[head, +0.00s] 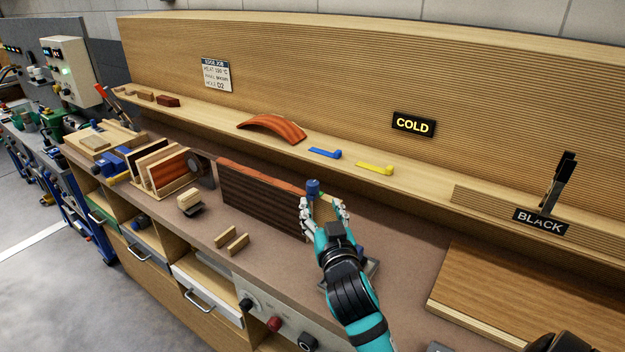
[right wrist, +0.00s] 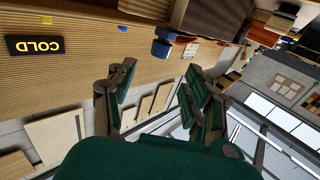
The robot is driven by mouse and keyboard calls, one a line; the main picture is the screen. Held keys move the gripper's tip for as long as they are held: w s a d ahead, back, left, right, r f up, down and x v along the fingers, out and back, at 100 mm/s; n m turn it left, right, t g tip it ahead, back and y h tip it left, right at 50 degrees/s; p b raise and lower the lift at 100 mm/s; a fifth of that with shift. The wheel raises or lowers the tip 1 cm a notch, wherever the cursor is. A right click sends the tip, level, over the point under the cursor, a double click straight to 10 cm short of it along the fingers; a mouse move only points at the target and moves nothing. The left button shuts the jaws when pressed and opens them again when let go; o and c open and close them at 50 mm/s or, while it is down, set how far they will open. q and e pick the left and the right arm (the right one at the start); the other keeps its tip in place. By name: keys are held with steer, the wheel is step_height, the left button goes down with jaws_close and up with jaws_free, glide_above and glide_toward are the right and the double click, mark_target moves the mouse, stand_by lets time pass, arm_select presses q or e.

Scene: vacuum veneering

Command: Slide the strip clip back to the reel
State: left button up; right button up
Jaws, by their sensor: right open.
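The blue strip clip (head: 313,187) stands at the right end of a dark striped panel (head: 258,200) with a reddish top edge. The clip also shows in the right wrist view (right wrist: 163,43), beyond the fingertips. A dark round reel (head: 202,169) is at the panel's left end. My right gripper (head: 325,208) is at the clip's end of the panel, with its fingers apart and nothing held between them. In the right wrist view the open fingers (right wrist: 150,90) show with a gap between them. My left gripper is not in view.
A rack of veneer boards (head: 165,170) stands left of the reel. Two small wood blocks (head: 232,240) and a wood-topped block (head: 190,201) lie in front of the panel. A flat wooden board (head: 530,292) lies at the right. A COLD sign (head: 413,124) is on the back wall.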

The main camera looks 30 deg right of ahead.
mark_target(314, 188)
steer(key=p+x, duration=0.1)
steer(key=x, duration=0.6)
steer(key=shift+w+d, duration=0.1)
steer(key=shift+w, duration=0.1)
steer(key=shift+p+x, duration=0.3)
steer(key=shift+x, duration=0.7)
steer(key=shift+w+d+f, duration=0.1)
steer(key=shift+w+d, duration=0.05)
steer(key=shift+w, duration=0.15)
steer(key=c, duration=0.5)
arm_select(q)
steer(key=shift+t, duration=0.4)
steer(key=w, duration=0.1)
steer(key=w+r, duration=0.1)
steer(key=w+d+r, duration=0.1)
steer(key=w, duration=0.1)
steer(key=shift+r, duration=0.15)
arm_select(e)
jaws_close()
